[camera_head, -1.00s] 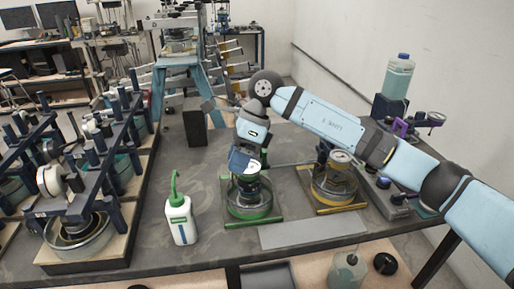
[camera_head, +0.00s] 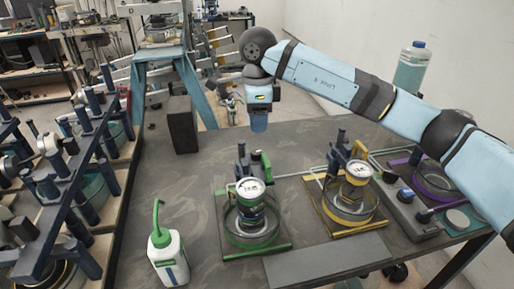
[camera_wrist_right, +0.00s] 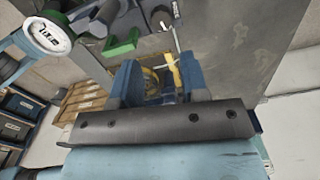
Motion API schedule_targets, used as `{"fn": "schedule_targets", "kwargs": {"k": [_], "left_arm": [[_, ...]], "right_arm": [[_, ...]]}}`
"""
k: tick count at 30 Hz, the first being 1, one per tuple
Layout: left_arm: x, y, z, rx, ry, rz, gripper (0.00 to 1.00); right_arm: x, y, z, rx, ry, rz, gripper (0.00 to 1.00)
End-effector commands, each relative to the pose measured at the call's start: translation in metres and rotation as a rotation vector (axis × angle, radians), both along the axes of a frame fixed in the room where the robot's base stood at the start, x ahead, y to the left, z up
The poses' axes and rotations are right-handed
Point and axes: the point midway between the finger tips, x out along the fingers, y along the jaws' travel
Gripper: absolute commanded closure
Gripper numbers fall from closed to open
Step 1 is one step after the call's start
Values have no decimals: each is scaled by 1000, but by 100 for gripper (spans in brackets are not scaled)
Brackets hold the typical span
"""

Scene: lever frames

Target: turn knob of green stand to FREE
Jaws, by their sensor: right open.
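The green stand (camera_head: 232,254) is on the dark table, with a round dish, a white-topped dial (camera_head: 250,188) and a dark post behind it. A green part (camera_head: 265,166) is beside the post; I cannot tell if it is the knob, and no FREE mark is readable. My right gripper (camera_head: 258,124) points down, open and empty, above and behind the stand, apart from it. In the right wrist view its blue fingers (camera_wrist_right: 160,82) are spread. A white dial (camera_wrist_right: 42,36) and green part (camera_wrist_right: 122,46) show at upper left there. My left gripper is out of view.
A similar yellow stand (camera_head: 352,227) is right of the green one, with a purple one (camera_head: 400,160) beyond. A white bottle with green spout (camera_head: 168,255) is left. A grey plate (camera_head: 330,260) lies in front. A dark block (camera_head: 183,125) stands behind.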

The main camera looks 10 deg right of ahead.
Motion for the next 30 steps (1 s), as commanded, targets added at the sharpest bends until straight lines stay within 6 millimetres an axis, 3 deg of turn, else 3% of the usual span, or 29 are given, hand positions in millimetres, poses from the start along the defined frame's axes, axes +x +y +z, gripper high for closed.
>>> {"fn": "schedule_targets", "kwargs": {"k": [6,12,18,26,30], "left_arm": [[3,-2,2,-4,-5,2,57],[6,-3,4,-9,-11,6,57],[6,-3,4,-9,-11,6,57],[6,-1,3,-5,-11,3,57],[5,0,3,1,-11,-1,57]], "right_arm": [[-1,0,-49,-1,3,-1,59],[0,0,-80,1,2,-1,59],[0,0,-93,0,1,0,59],[0,0,-94,0,0,0,59],[0,0,-94,1,0,0,86]]}}
